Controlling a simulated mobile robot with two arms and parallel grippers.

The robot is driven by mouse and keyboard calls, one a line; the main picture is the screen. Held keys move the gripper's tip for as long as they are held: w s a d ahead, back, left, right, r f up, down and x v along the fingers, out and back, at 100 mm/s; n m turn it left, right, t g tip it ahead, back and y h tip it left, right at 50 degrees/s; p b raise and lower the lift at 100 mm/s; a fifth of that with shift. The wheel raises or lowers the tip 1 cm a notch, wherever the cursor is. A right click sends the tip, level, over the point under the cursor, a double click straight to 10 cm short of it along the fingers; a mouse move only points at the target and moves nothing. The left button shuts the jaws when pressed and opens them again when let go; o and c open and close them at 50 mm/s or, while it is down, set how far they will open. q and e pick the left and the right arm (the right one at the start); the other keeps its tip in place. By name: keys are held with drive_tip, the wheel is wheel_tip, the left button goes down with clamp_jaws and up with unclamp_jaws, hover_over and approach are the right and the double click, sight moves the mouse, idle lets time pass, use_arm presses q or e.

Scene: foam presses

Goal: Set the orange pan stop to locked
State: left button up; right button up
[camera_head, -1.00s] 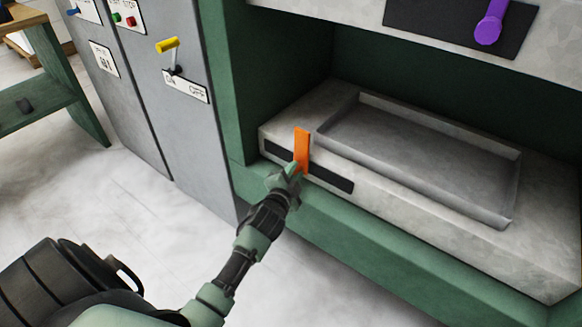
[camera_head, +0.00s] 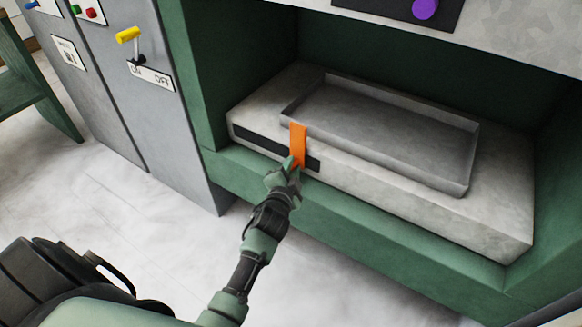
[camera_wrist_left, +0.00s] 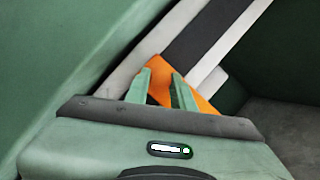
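The orange pan stop (camera_head: 298,144) is a flat upright tab on the front of the pale press bed. It sits across a long black slot (camera_head: 258,142), to the right of the slot's middle, with some slot showing on its right. My left gripper (camera_head: 290,169) is at the lower part of the stop. In the left wrist view, the two green fingers (camera_wrist_left: 163,83) stand a little apart with the orange stop (camera_wrist_left: 205,105) between and behind them; they look shut on it, though the contact is partly hidden. My right gripper is not in view.
A shallow grey pan (camera_head: 385,137) lies on the bed just behind the stop. Green press walls (camera_head: 187,75) frame the bed. A grey cabinet with a yellow lever (camera_head: 128,35) stands left, and a purple knob (camera_head: 425,8) is above. The floor in front is clear.

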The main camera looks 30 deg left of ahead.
use_arm(q)
drive_tip(key=shift+o, duration=1.4)
drive_tip(key=shift+d+f, duration=0.15)
drive_tip(key=shift+d, duration=0.05)
drive_tip(key=shift+s, duration=0.15)
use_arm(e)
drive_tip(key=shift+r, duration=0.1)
use_arm(q)
drive_tip(key=p+v, duration=0.1)
drive_tip(key=v, duration=0.6)
drive_tip(key=shift+s+p, duration=0.3)
drive_tip(key=shift+p, duration=0.05)
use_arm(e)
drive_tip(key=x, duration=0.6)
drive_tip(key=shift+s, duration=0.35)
